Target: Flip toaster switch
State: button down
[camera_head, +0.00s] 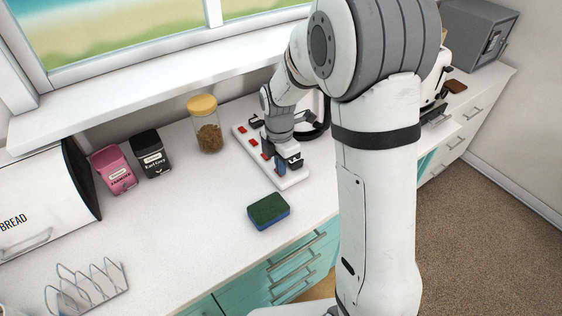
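A white power strip (295,181) with several red switches (254,143) lies at a slant on the white counter. My gripper (287,167) points down over its near end, close above or touching it; I cannot tell which. The gripper hides part of the strip, and I cannot see whether its fingers are open or shut. A small blue patch shows beside the fingers. A white and black appliance, perhaps the toaster (441,78), shows at the right, mostly hidden behind my arm. I cannot read any switch label.
A green-and-blue sponge (268,210) lies in front of the strip. A yellow-lidded jar (207,127), black tin (151,153), pink tin (113,169) and bread box (43,200) stand left. A wire rack (87,288) is front left. The middle counter is clear.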

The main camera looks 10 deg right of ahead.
notch_tip(320, 180, up, 14)
jog(key=shift+w, duration=0.3)
jog(key=shift+a, duration=0.1)
jog(key=s+d+r+m+t, duration=0.1)
jog(key=s+d+m, duration=0.3)
jog(key=s+m, duration=0.6)
jog(key=s+d+r+m+t, duration=0.1)
jog(key=s+d+m, duration=0.3)
jog(key=s+m, duration=0.6)
jog(key=m+t, duration=0.1)
jog(key=m, duration=0.2)
jog(key=shift+s+t, duration=0.3)
jog(key=shift+t, duration=0.1)
